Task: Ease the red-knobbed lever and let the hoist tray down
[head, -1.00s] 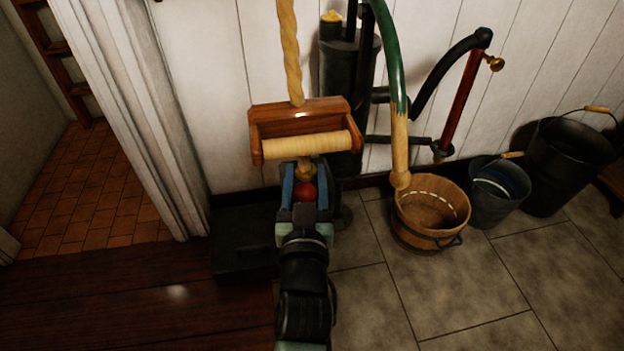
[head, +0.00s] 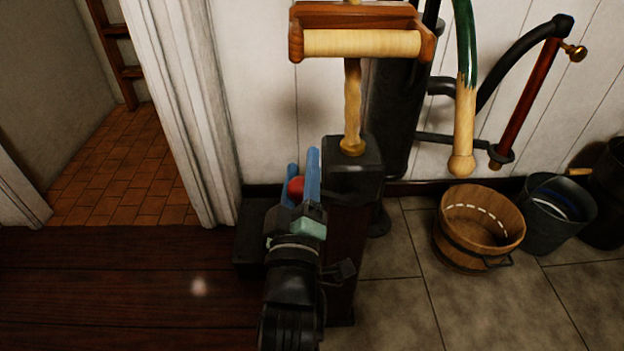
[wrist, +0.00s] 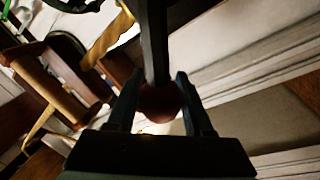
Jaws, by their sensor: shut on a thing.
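The red knob (head: 296,187) sits between the two blue fingers of my gripper (head: 301,168). My gripper is shut on it, left of a dark block (head: 352,165) on a post. In the wrist view the knob (wrist: 159,103) is between the fingertips, and a dark lever bar (wrist: 153,45) runs up from it. A twisted rope (head: 352,105) rises from a brass fitting on the block, behind a wooden holder with a pale roller (head: 362,43). I cannot make out a hoist tray for certain.
A wooden tub (head: 480,228), a dark bucket (head: 556,213) and a green-and-tan pump handle (head: 465,90) are at right. A dark red pipe (head: 527,97) is on the wall. A doorway with tiled floor (head: 125,165) opens at left. Dark planks (head: 120,280) lie front left.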

